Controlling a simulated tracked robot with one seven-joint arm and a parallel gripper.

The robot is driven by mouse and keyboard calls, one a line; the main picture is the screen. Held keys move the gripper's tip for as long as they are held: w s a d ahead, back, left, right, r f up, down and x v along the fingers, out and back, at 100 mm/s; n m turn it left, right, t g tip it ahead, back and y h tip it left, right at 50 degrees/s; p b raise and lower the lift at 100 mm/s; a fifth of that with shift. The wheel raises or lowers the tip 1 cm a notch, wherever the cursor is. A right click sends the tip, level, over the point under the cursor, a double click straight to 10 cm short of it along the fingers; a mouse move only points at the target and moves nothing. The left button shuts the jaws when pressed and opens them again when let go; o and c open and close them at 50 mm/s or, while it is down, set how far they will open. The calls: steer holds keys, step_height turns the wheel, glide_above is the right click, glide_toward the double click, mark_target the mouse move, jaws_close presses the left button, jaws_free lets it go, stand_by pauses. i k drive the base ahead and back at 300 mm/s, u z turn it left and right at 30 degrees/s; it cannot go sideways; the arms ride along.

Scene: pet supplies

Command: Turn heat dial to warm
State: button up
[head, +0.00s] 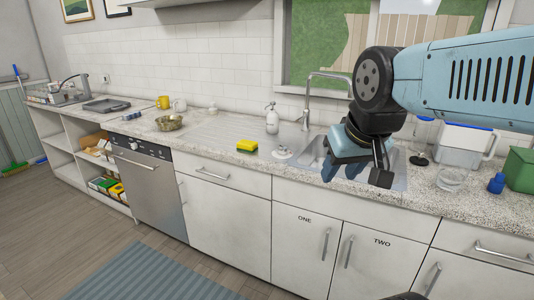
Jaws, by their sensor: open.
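A steel-fronted appliance (148,190) is built in under the counter at left. Its dark top panel (140,149) carries small round controls, one of them perhaps the heat dial. Their markings and settings are too small to read. My gripper (341,168) is open and empty, pointing down over the sink area. It is well to the right of the appliance and touches nothing that I can make out. My arm hides part of the sink and window.
The sink (397,182) has a tall tap (308,100). A clear jug (462,146) and green box (521,168) are at right. The floor before the cabinets holds a blue striped rug (140,275).

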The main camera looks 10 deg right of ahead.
mark_target(282, 150)
steer(key=z, duration=0.2)
steer(key=i, duration=0.85)
steer(key=u, duration=0.1)
